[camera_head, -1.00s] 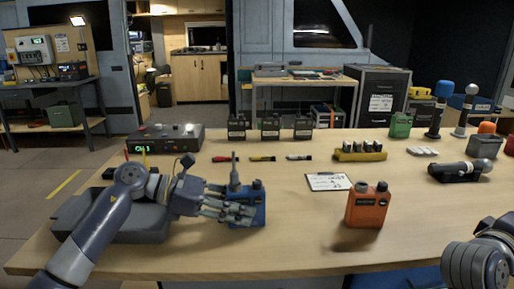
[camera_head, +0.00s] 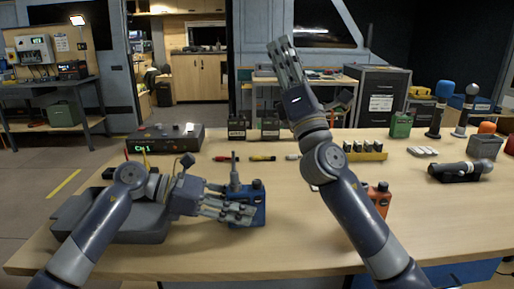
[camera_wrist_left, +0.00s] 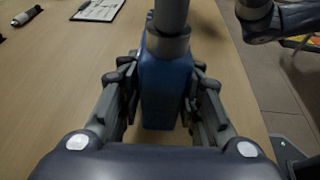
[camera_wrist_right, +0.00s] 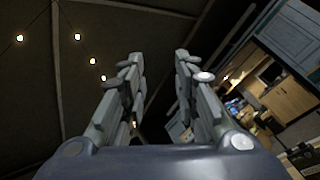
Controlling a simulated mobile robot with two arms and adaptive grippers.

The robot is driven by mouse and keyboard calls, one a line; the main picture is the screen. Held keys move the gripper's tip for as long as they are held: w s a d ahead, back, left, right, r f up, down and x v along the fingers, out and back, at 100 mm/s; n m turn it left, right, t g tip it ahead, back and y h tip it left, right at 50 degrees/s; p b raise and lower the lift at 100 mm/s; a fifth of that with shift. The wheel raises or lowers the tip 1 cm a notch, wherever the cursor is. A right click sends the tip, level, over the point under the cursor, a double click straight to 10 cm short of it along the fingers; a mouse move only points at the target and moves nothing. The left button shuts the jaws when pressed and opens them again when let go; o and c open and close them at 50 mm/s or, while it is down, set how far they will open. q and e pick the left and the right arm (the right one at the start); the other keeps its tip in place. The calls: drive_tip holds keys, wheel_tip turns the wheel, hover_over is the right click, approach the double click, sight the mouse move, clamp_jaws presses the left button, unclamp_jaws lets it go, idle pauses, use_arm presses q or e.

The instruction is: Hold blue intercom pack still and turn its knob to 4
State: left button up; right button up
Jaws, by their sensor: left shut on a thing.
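The blue intercom pack (camera_head: 260,208) stands upright near the table's front edge, left of centre, with a grey antenna and a small knob (camera_head: 257,184) on top. My left gripper (camera_head: 243,212) is shut on it. In the left wrist view the fingers flank the blue body (camera_wrist_left: 165,85), and a thick grey post on its top hides the far part. The knob's setting is too small to read. My right gripper (camera_head: 284,55) is raised high above the table, fingers pointing up, away from the pack. In the right wrist view its fingers (camera_wrist_right: 157,60) are apart and empty.
A grey tray (camera_head: 70,212) lies under my left arm. An orange pack (camera_head: 382,199) is partly hidden by my right arm. Dark packs (camera_head: 270,128) and a yellow rack (camera_head: 374,155) stand behind.

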drive_tip(key=s+a+n+g+y, duration=0.1)
drive_tip(key=a+n+g+y, duration=1.1)
drive_tip(key=a, duration=0.4)
drive_tip(key=s+a+f+n+g, duration=0.2)
drive_tip(key=a+f+n+g, duration=0.25)
drive_tip(key=a+n, duration=0.2)
drive_tip(key=g+h, duration=0.9)
drive_tip(key=h, duration=1.1)
hover_over(257, 181)
wheel_tip(257, 181, down, 12)
drive_tip(key=shift+f, duration=2.9)
drive_tip(key=shift+f+n, duration=0.2)
drive_tip(key=shift+n, duration=0.05)
drive_tip(key=n, duration=1.2)
